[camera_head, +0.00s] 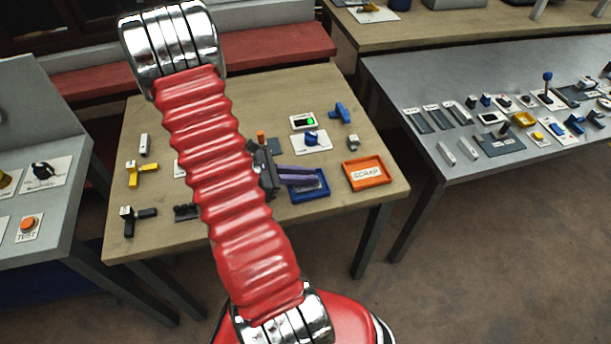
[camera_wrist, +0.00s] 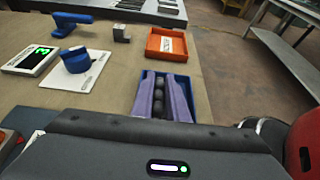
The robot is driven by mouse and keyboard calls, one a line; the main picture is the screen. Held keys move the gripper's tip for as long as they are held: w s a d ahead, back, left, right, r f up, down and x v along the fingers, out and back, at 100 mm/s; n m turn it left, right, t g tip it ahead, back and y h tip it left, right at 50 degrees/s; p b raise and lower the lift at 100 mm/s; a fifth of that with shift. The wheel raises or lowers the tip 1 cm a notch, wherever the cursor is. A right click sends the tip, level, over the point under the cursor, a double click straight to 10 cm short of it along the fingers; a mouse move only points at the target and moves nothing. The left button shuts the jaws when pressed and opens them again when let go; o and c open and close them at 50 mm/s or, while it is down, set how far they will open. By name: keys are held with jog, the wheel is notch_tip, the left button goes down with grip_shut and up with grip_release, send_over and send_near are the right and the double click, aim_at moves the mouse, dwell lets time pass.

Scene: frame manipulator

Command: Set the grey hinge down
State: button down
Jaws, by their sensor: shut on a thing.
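My gripper (camera_head: 310,177) has two purple fingers and reaches over the blue tray (camera_head: 312,198). In the wrist view my gripper (camera_wrist: 162,92) is shut on the grey hinge (camera_wrist: 158,96), a dark grey, knobbly piece between the fingers. Most of the hinge is hidden by the fingers, and in the head view I cannot make it out. The blue tray (camera_wrist: 203,104) shows around and beyond the fingers. I cannot tell whether the hinge touches its floor.
An orange SCRAP tray (camera_head: 367,175) stands right of the blue tray. Behind are a small grey block (camera_head: 353,142), a blue part (camera_head: 341,113), a white plate with a blue knob (camera_head: 311,141) and a green-lit display (camera_head: 303,121). Bare wood lies near the table's front edge.

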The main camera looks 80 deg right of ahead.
jog(key=shift+f, duration=0.2)
jog(key=c, duration=2)
grip_release()
jog(key=shift+r, duration=0.15)
jog(key=v, duration=1.2)
